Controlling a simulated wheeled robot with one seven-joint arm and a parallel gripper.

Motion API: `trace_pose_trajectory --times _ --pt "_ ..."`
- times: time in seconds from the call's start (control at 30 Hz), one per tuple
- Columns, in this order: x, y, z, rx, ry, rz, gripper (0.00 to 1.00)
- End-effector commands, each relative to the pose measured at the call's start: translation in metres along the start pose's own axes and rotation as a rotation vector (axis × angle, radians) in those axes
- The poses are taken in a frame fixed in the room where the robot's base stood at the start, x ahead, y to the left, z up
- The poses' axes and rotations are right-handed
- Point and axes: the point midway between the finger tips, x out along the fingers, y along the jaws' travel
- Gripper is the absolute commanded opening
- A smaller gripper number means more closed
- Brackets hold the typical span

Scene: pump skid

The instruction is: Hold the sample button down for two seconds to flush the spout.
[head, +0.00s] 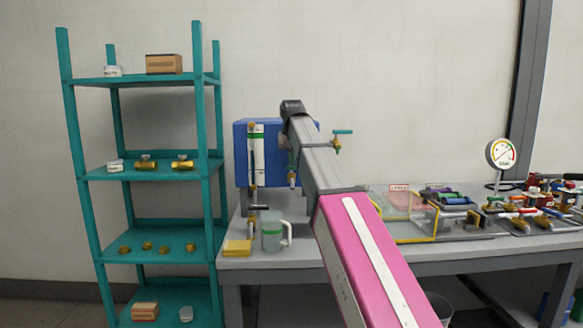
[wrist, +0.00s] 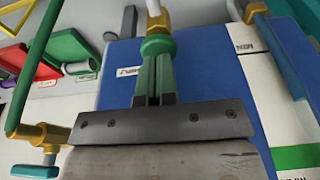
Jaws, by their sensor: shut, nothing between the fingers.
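The blue sampling cabinet (head: 243,172) stands at the back of the bench, partly hidden by my arm. It fills the middle of the wrist view (wrist: 205,65), with a small white label (wrist: 128,71) on it. The sample button cannot be made out; my arm and gripper cover part of the cabinet face. A spout (head: 292,180) with brass and green parts hangs at the cabinet front. In the wrist view the spout (wrist: 157,24) shows just past my fingers. My gripper (wrist: 155,97) is shut and empty, close in front of the cabinet; whether it touches anything cannot be told.
A brass valve with a teal handle (head: 341,132) sits right of my arm. A teal shelf (head: 152,170) is at left; trays and a gauge (head: 500,153) are at right.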

Motion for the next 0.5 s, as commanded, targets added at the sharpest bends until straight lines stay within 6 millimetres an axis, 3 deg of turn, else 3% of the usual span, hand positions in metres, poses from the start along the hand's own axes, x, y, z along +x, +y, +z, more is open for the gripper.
trace_pose_trajectory --times 0.5 --pt "0.013 0.000 0.003 0.000 0.000 0.000 0.00"
